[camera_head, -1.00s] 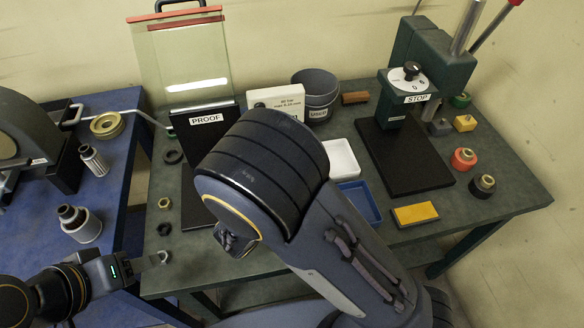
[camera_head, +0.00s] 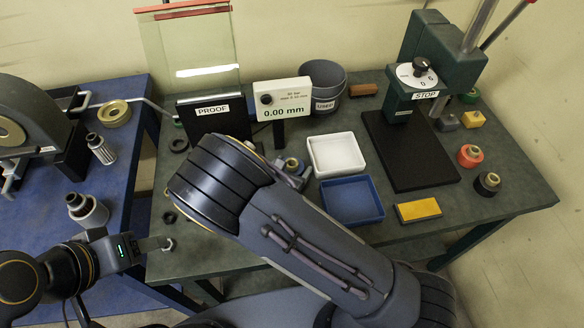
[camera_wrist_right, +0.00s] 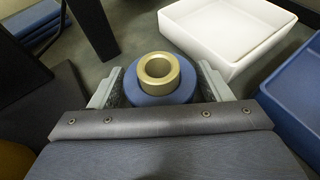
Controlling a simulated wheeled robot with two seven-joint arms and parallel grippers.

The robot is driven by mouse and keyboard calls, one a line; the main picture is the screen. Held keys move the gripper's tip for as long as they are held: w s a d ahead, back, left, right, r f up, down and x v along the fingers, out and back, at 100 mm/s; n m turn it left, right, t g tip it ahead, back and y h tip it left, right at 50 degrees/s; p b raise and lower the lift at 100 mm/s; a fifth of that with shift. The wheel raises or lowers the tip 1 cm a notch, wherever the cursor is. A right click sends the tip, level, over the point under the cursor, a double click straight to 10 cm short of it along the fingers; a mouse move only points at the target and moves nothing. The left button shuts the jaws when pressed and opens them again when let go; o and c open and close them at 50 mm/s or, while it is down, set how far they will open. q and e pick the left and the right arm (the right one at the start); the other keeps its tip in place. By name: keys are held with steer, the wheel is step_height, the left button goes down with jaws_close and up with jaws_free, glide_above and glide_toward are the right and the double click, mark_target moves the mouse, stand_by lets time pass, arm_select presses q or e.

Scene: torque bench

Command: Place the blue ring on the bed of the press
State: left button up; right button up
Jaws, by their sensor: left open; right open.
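The blue ring (camera_wrist_right: 158,97), with a brass collar in its top, stands upright on the bench between the fingers of my right gripper (camera_wrist_right: 160,82). In the head view the ring (camera_head: 291,165) is small and partly hidden beside the white tray, with the right gripper (camera_head: 298,174) at it. The right gripper is open around the ring. The press (camera_head: 440,55) stands at the back right, and its flat black bed (camera_head: 400,165) is bare. My left gripper (camera_head: 165,244) is open at the bench's left front edge, by a small nut.
A white tray (camera_head: 335,152) and a blue tray (camera_head: 352,200) lie between ring and press, with a yellow block (camera_head: 418,210) in front. Red (camera_head: 470,155) and black (camera_head: 487,183) rings stand right of the bed. A gauge (camera_head: 283,98) and grey bucket (camera_head: 322,88) stand behind.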

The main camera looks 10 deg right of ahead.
mark_target(294, 158)
steer(key=c, duration=1.4)
steer(key=shift+r, duration=0.55)
step_height(294, 158, up, 2)
steer(key=shift+r+b, duration=0.1)
steer(key=shift+b, duration=0.2)
steer(key=s+d+r, duration=0.1)
steer(key=s+r, duration=0.2)
steer(key=s, duration=0.1)
steer(key=s+d+r, duration=0.2)
steer(key=s+r, duration=0.1)
steer(key=s, duration=0.1)
steer(key=s+d+r, duration=0.1)
steer(key=s+r, duration=0.2)
steer(key=s, duration=0.2)
steer(key=shift+s+d+r, duration=0.1)
steer(key=shift+d+r, duration=0.1)
steer(key=shift+r, duration=0.15)
